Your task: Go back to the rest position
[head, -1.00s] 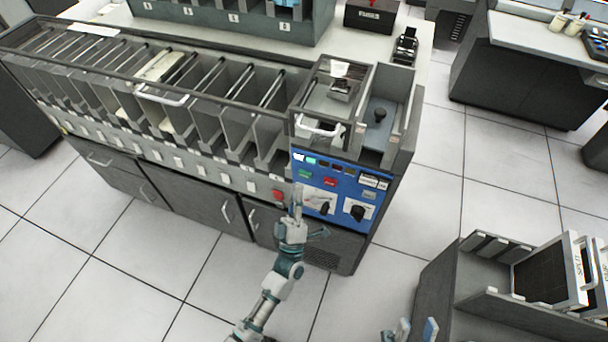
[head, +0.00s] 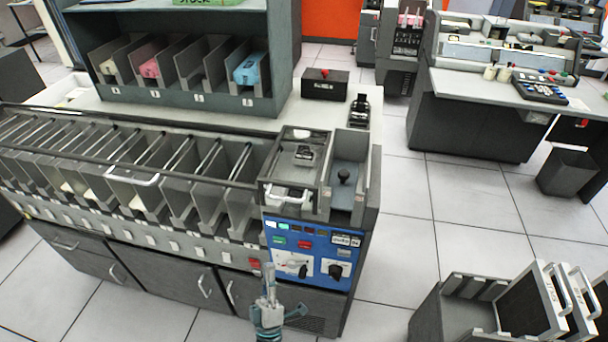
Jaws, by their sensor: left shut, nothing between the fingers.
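My left gripper (head: 269,283) shows at the bottom middle of the head view, in front of the sorting machine's lower front. It is shut and holds nothing. Its fingers point up, just below a red button (head: 254,265) and to the left of the blue control panel (head: 307,254). I cannot tell whether it touches the machine. My right gripper is out of view.
The sorter (head: 140,265) with its row of pockets fills the left and middle. A cart with panels (head: 470,300) stands at the lower right. A console desk (head: 470,120) and a bin (head: 573,172) stand farther back. Tiled floor (head: 400,190) between them is clear.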

